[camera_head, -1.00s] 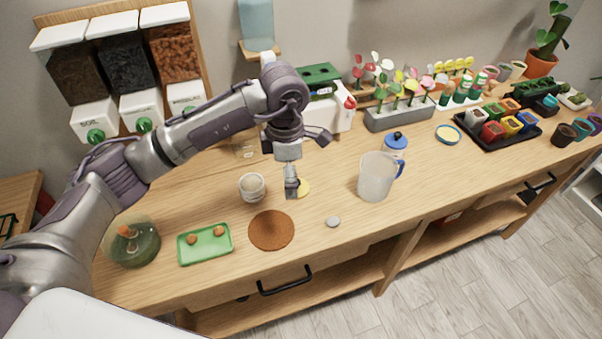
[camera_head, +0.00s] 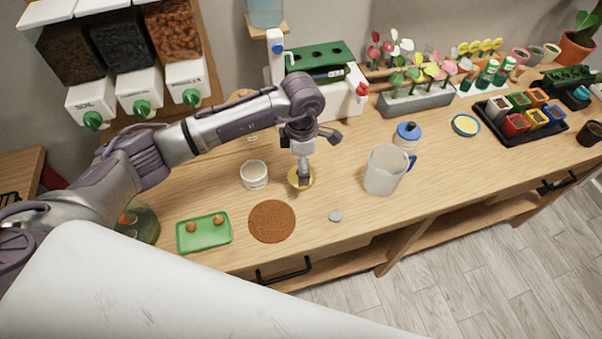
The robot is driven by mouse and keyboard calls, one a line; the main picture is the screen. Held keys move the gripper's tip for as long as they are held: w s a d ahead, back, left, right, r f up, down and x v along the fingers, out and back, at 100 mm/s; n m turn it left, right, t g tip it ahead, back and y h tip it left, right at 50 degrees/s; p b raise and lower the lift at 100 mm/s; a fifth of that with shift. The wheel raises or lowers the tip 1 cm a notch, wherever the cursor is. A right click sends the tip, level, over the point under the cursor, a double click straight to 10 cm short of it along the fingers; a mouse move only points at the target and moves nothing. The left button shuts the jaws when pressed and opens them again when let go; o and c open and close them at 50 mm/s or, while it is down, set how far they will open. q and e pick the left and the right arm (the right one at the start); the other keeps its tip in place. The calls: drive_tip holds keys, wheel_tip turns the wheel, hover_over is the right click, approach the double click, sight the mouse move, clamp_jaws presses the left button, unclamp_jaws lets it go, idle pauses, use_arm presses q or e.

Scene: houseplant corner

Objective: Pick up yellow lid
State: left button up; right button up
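The yellow lid (camera_head: 293,180) is a small round disc on the wooden table, just right of a white cup (camera_head: 254,174). My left gripper (camera_head: 304,182) points down at the lid from above and covers its middle. The fingertips are at or very near the lid; I cannot tell whether they touch it or how far apart they are. My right gripper is not in view.
A brown round mat (camera_head: 272,221) lies in front, with a grey stone (camera_head: 335,216) to its right. A clear pitcher (camera_head: 384,170) stands right of my gripper. A green tray (camera_head: 204,233) is at front left. Planters and pots line the back.

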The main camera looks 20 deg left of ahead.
use_arm(q)
drive_tip(key=shift+w+a+f+p, duration=0.1)
drive_tip(key=shift+a+f+p, duration=0.1)
drive_tip(key=shift+f+p, duration=0.65)
wheel_tip(320, 180, down, 3)
drive_tip(key=shift+a+r, duration=0.1)
drive_tip(key=shift+r, duration=0.1)
drive_tip(key=shift+w+f+p, duration=0.1)
drive_tip(key=shift+f+p, duration=0.15)
drive_tip(key=shift+p, duration=0.05)
drive_tip(key=shift+f, duration=0.1)
drive_tip(key=c, duration=1)
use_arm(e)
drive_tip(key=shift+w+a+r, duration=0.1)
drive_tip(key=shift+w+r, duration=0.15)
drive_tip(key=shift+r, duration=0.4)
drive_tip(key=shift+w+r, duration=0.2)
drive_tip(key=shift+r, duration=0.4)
